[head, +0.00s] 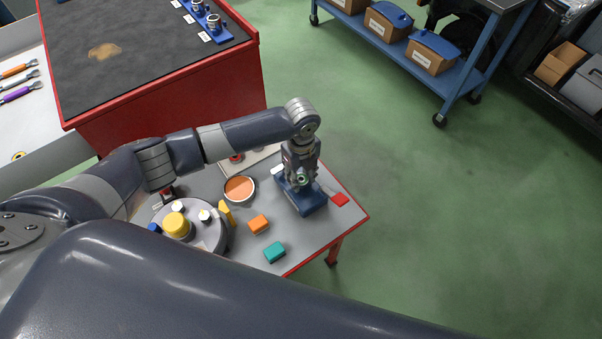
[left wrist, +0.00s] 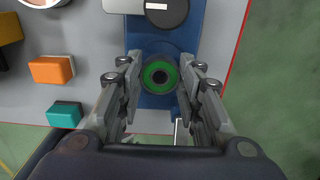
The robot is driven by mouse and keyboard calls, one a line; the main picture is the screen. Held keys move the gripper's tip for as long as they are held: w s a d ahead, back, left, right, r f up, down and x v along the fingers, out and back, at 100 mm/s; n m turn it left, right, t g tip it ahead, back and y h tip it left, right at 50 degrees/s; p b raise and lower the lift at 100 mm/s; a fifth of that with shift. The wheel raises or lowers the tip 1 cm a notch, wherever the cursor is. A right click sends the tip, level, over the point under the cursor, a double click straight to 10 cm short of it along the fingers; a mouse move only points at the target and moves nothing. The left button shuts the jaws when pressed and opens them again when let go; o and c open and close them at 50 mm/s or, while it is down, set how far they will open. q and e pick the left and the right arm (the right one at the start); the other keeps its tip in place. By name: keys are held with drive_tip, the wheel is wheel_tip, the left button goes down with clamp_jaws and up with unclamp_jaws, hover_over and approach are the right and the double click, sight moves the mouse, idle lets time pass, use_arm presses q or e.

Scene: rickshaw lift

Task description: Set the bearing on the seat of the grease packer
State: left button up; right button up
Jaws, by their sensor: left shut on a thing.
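My left gripper (head: 301,181) points down over the blue grease packer (head: 314,204) near the right side of the small table. In the left wrist view, the fingers (left wrist: 158,84) are shut on a round bearing (left wrist: 158,66) with a green ring and a dark centre. The blue body of the packer (left wrist: 141,38) lies behind the bearing, and a dark round disc (left wrist: 168,10) shows at the top. The bearing hides what is under it. I cannot tell whether it touches the packer. My right gripper is not in view.
A red workbench (head: 190,107) stands behind. The green floor is clear at right.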

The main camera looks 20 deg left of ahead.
use_arm(q)
drive_tip(key=shift+f, duration=0.35)
idle(0.5)
drive_tip(key=shift+f+p, duration=0.2)
drive_tip(key=shift+p, duration=0.2)
idle(0.8)
drive_tip(key=o, duration=1.1)
drive_tip(key=shift+o, duration=0.5)
drive_tip(key=o, duration=0.4)
drive_tip(key=shift+r, duration=0.1)
